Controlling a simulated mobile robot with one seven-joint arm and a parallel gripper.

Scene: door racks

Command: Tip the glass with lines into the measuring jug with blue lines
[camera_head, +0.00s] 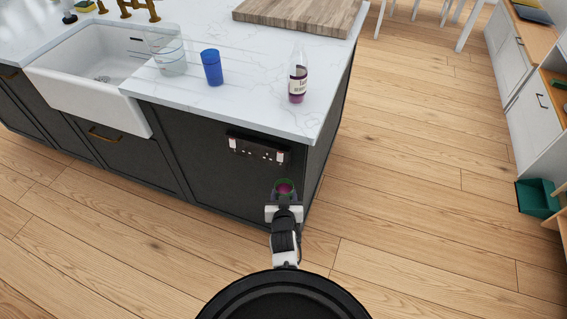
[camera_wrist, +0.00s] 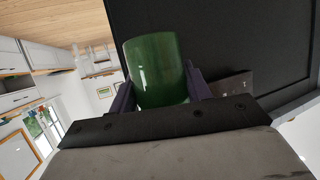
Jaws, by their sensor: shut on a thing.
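My gripper (camera_head: 284,197) is shut on a green glass (camera_wrist: 156,68), in front of the island's dark side and below the worktop level in the picture. In the wrist view the dark fingers (camera_wrist: 160,92) sit on either side of the glass. A clear jug (camera_head: 166,54) with faint bluish marks stands on the white worktop beside the sink, well apart from my gripper.
A blue cup (camera_head: 211,68) stands right of the jug, and a labelled bottle (camera_head: 297,80) stands near the worktop's right end. A wooden board (camera_head: 295,14) lies behind them. A socket panel (camera_head: 257,149) is on the island's side.

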